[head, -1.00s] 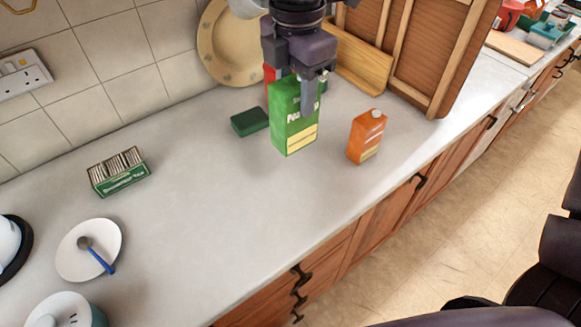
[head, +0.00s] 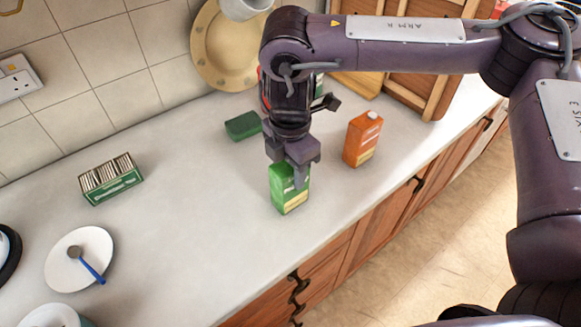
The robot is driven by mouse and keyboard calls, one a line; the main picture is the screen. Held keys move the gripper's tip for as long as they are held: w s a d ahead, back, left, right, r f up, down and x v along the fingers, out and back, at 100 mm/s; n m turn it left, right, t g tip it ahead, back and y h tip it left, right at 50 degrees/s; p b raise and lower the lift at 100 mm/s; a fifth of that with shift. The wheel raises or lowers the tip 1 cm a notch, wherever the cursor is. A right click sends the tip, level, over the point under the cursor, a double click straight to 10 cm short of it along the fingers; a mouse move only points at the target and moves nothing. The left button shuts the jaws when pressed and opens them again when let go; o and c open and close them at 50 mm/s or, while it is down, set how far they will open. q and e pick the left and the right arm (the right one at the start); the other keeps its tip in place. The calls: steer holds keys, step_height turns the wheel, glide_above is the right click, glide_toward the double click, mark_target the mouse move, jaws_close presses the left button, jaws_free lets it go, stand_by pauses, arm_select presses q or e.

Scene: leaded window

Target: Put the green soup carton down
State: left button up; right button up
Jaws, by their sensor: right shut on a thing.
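The green soup carton (head: 291,197) is upright over the middle of the pale counter (head: 190,215). Its upper part is hidden by my right gripper (head: 290,176), which is shut on it from above. The carton's base is at or very close to the counter; I cannot tell whether it touches. My left gripper is not in view.
An orange carton (head: 362,140) stands to the right and behind. A dark green sponge (head: 242,126) lies behind to the left. A tea box (head: 110,180) and a white plate (head: 70,270) with a blue-handled spoon are at left. Counter left of the carton is clear.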

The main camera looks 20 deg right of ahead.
steer(key=shift+s+f, duration=0.1)
steer(key=shift+f, duration=0.05)
steer(key=o, duration=1.1)
steer(key=shift+c, duration=0.2)
step_height(320, 180, up, 12)
steer(key=shift+r, duration=0.2)
steer(key=shift+f, duration=0.1)
